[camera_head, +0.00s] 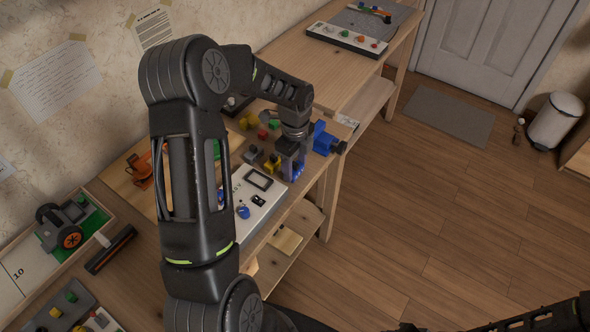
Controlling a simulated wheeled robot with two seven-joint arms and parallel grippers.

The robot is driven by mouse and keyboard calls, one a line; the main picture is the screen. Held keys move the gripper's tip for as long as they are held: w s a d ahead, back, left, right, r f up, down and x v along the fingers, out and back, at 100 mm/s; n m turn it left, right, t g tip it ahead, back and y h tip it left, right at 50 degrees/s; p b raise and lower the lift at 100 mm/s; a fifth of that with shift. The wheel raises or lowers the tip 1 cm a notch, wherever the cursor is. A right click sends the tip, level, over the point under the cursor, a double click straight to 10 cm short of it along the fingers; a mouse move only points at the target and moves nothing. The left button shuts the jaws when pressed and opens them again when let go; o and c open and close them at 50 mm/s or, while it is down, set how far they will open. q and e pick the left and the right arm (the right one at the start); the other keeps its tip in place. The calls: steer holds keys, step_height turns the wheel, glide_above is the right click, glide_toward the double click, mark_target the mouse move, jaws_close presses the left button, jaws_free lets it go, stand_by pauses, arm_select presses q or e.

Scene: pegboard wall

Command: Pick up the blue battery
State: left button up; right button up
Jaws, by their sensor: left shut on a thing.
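My left gripper (290,166) reaches down over the workbench, fingers pointing down. It is shut on a small blue object, which I take to be the blue battery (297,171). The battery shows only partly between and beside the fingers, so whether it touches the bench is unclear. A yellow piece (272,164) lies just left of the gripper, and a blue vise-like block (323,139) stands just right of it at the bench edge. Part of my right arm shows at the lower right; its gripper is not in view.
A white panel (262,205) with a screen and blue knob lies in front of the gripper. Small coloured pieces lie behind it. An orange item (139,170) and a wheeled model (62,226) are further left. A white bin (556,121) stands on open floor at right.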

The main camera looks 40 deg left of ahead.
mark_target(296, 164)
arm_select(q)
step_height(296, 164, up, 10)
steer(key=shift+r+b, duration=0.1)
steer(key=shift+b, duration=0.45)
steer(key=shift+d, duration=0.1)
stand_by(0.5)
steer(key=w+d+n, duration=0.4)
steer(key=d+n, duration=1.3)
steer(key=shift+n, duration=0.3)
